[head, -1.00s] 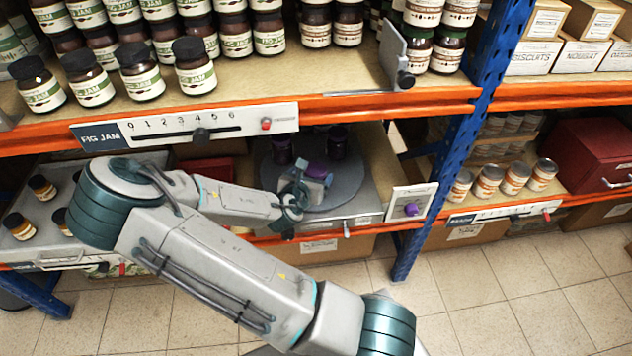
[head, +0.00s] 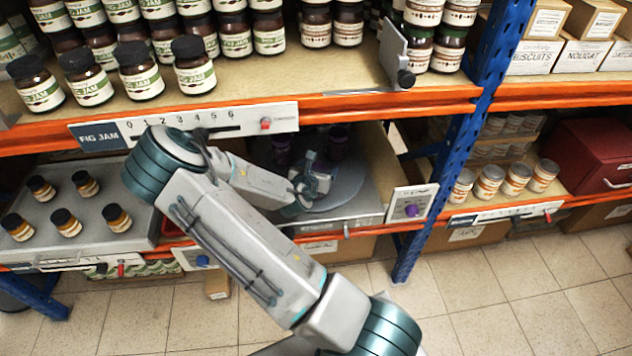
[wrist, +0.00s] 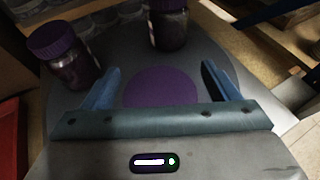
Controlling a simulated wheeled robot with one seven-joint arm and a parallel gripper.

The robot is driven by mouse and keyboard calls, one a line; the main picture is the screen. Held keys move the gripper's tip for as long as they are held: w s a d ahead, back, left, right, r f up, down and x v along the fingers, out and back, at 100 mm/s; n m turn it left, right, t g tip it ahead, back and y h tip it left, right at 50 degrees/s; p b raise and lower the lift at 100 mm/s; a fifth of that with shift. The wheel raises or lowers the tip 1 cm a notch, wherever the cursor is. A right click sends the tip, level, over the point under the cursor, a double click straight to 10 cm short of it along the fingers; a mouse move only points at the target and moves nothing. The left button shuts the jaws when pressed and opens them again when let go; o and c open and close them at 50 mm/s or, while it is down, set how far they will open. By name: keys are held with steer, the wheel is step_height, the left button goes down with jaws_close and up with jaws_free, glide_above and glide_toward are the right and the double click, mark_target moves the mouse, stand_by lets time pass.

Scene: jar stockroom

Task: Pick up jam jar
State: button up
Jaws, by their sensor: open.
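My gripper (head: 309,182) is over the round grey turntable (head: 350,192) on the lower shelf. In the wrist view its two fingers (wrist: 160,78) are apart with nothing held between them. A flat purple disc (wrist: 160,88) on the turntable shows between the fingers. A dark jar with a purple lid (wrist: 70,55) stands just beyond the left finger. A second dark purple-lidded jar (wrist: 168,26) stands further back, cut off by the picture's top. In the head view both jars, (head: 281,150) and (head: 337,142), are in shadow behind the gripper.
The upper shelf, with fig jam jars (head: 197,66) and its orange edge beam (head: 360,105), is above the turntable. A grey tray (head: 95,222) with several small jars is at left. A blue post (head: 470,130) and a panel with a purple knob (head: 411,211) are at right.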

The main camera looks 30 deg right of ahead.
steer(key=c, duration=1.7)
steer(key=shift+r, duration=0.1)
steer(key=shift+r, duration=0.45)
step_height(320, 180, up, 2)
steer(key=shift+r+p, duration=0.15)
steer(key=shift+p, duration=0.15)
steer(key=shift+s+a+r+p, duration=0.1)
steer(key=shift+s+a+p, duration=1)
steer(key=shift+s+a, duration=2.1)
steer(key=shift+s+a+p, duration=1.1)
steer(key=shift+s+a, duration=1.8)
steer(key=shift+s, duration=0.5)
